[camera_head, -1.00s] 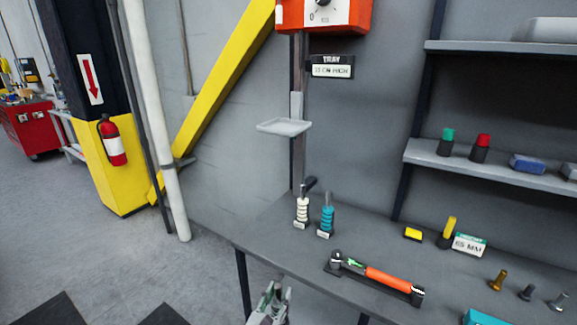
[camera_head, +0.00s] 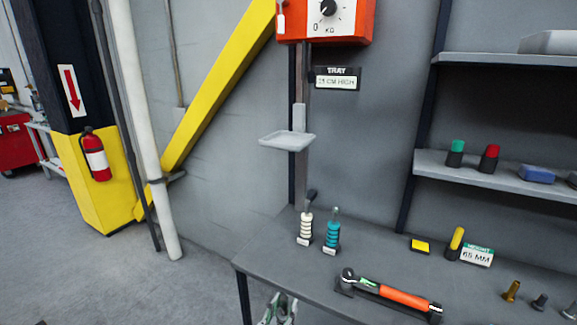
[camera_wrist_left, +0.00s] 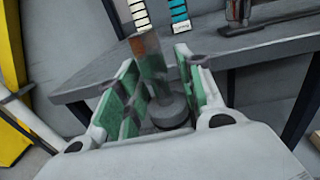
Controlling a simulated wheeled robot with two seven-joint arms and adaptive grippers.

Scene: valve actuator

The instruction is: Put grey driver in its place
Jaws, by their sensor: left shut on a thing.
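My left gripper (camera_head: 278,312) is low at the bottom of the head view, in front of the bench's left front edge. In the left wrist view its green-lined fingers (camera_wrist_left: 158,90) are shut on a grey thing with an upright stem and a wide round end (camera_wrist_left: 170,112). It appears to be the grey driver; its upper part looks brownish and blurred. In the head view it is mostly hidden. My right gripper is not in view. I cannot tell which spot is the driver's place.
The grey bench (camera_head: 285,262) carries a white ringed piece (camera_head: 306,229), a teal one (camera_head: 332,236), an orange-handled tool (camera_head: 400,298) and several bolts. A small tray (camera_head: 288,140) sticks out on a post above. A shelf (camera_head: 480,175) is at right. The bench's left front corner is clear.

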